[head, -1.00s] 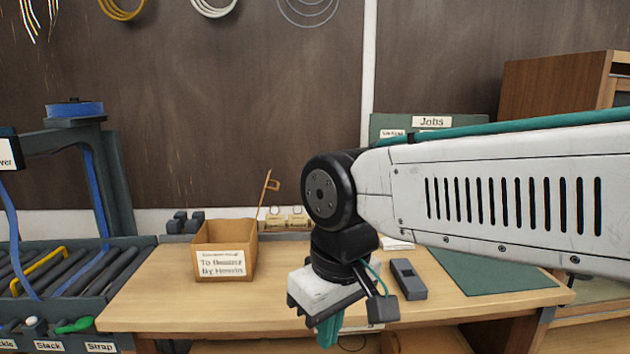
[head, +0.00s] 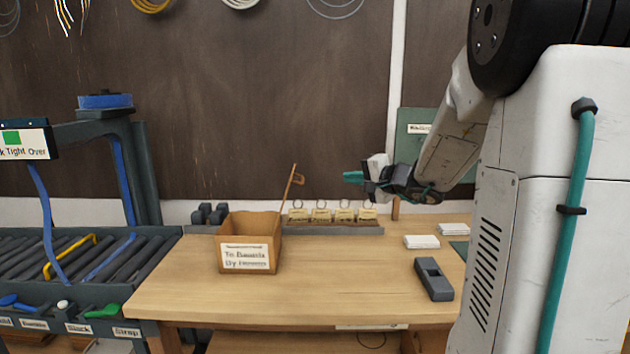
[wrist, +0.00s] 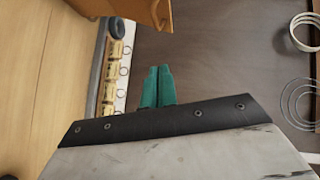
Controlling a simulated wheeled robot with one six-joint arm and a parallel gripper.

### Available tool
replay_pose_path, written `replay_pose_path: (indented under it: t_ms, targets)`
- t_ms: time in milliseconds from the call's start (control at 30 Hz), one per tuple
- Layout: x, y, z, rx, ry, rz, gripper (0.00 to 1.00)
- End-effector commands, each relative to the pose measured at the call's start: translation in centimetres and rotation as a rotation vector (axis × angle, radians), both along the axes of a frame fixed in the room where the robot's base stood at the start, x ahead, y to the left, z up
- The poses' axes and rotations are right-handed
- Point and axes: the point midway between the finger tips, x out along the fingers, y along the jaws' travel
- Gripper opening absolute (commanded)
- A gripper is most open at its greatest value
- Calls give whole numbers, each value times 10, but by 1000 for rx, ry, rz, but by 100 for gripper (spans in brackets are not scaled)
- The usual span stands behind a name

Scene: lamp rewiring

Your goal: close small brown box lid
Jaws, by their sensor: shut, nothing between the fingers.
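The small brown box (head: 249,243) stands on the workbench with a label on its front. Its lid (head: 292,187) stands up, tilted slightly right, at the box's right side, seen nearly edge-on with a small hook-like tab near its top. My gripper (head: 353,177) is to the right of the lid, above the bench and apart from the lid, with its teal fingers pointing left. In the wrist view the two teal fingertips (wrist: 157,85) are together and empty. A brown panel (wrist: 125,10) shows at the top edge of that view, beyond the fingers.
A grey tool (head: 433,279) and a white stack (head: 421,242) lie on the bench (head: 330,290) at right. The roller conveyor (head: 70,255) is at left. The bench middle is clear.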

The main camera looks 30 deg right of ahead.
Motion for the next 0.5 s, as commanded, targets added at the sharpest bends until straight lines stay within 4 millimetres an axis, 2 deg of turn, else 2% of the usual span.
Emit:
replay_pose_path:
  t_ms: [167,500]
  targets:
    - [21,2,-5,3,-2,-4,0]
    - [91,14,-19,4,-1,-2,0]
